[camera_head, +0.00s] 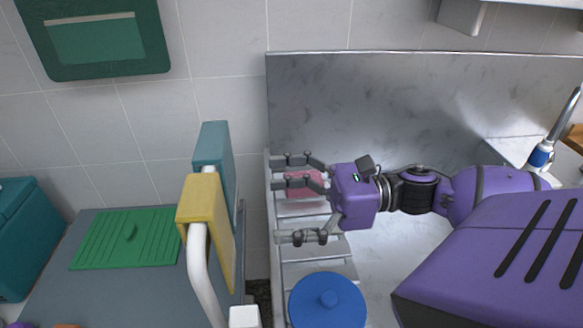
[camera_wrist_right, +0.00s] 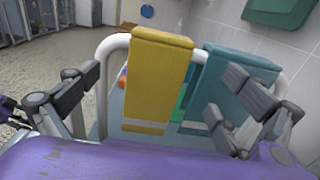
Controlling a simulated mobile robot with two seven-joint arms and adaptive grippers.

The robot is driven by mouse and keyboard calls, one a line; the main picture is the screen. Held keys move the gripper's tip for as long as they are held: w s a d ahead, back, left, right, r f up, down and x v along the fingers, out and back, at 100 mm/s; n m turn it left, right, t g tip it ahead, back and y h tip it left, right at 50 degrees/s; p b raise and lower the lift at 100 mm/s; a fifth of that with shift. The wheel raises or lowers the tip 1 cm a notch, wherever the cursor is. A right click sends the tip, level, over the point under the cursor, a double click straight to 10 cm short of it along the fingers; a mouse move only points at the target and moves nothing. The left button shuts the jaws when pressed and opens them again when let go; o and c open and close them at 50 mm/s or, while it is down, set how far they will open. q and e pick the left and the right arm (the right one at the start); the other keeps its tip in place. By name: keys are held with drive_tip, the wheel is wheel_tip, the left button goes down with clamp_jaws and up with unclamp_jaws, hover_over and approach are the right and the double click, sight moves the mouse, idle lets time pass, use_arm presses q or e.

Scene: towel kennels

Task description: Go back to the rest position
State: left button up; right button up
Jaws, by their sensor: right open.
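My right gripper (camera_head: 280,198) reaches leftward over the left end of the metal counter, its fingers spread and nothing between them. In the wrist view the open fingers (camera_wrist_right: 150,92) face a yellow towel (camera_wrist_right: 160,78) and a teal towel (camera_wrist_right: 243,80), both hanging over a white rail. The yellow towel (camera_head: 207,212) and teal towel (camera_head: 214,150) also show in the head view, to the left of the fingers and apart from them. My left gripper is not in view.
A pink item (camera_head: 305,186) lies under the right gripper's fingers, partly hidden. A blue round lid (camera_head: 328,302) sits nearer on the counter. A white curved rail (camera_head: 203,270) stands left of it. A green board (camera_head: 125,238) lies on the grey top. A tap (camera_head: 562,125) stands far right.

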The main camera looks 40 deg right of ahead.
drive_tip(key=v, duration=0.4)
drive_tip(key=shift+r, duration=0.1)
